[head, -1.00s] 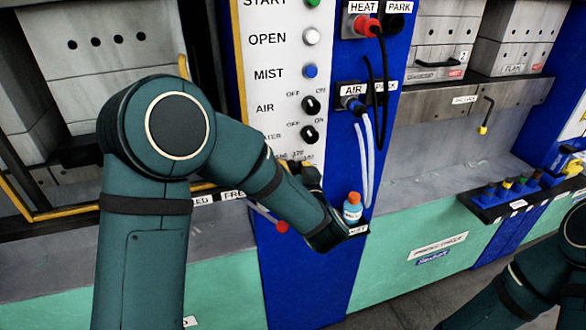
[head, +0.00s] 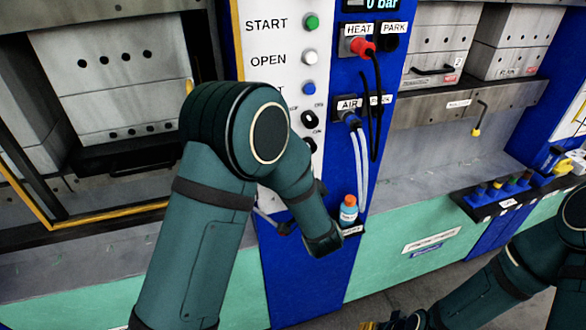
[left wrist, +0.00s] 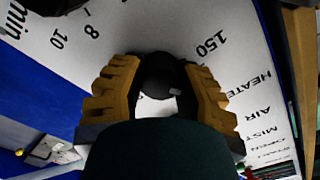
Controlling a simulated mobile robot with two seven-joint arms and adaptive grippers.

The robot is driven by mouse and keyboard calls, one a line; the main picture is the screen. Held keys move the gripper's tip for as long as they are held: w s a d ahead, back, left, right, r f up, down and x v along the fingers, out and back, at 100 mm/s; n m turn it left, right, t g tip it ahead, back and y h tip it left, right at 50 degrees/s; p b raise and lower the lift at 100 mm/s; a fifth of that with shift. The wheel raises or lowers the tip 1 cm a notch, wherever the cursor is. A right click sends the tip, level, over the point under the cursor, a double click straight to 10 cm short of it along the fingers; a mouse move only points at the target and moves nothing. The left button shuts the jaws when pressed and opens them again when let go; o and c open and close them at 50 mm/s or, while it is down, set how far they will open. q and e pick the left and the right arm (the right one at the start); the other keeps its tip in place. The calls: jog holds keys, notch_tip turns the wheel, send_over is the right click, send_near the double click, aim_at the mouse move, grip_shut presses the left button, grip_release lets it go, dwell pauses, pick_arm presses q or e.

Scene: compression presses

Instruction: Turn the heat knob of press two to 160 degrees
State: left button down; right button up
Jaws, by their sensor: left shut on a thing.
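In the left wrist view the heat knob (left wrist: 160,68) is a round black knob on a white panel, with "150" printed on its upper right. My left gripper (left wrist: 161,84) has yellow ridged fingers on both sides of this knob and is shut on it. A small pale mark shows on the knob, but I cannot tell which degree it points to. In the head view my left arm hides the knob and the left gripper. The yellow tips of my right gripper (head: 385,324) just show at the bottom edge; its jaws cannot be made out.
The white control panel (head: 266,50) carries START and OPEN buttons. Red HEAT plug (head: 362,46) and blue AIR plug (head: 349,117) have hanging hoses. An orange-and-blue bottle (head: 348,210) stands right of my left arm. A rack (head: 485,205) with coloured-top items is at the right.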

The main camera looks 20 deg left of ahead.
pick_arm(q)
jog(key=shift+w+r+m+p, duration=0.1)
jog(key=shift+r+m+p, duration=0.1)
jog(key=shift+m+p, duration=0.55)
jog(key=c, duration=0.8)
grip_release()
jog(key=shift+o, duration=1)
jog(key=shift+f, duration=0.15)
jog(key=v, duration=1.2)
jog(key=shift+d, duration=0.1)
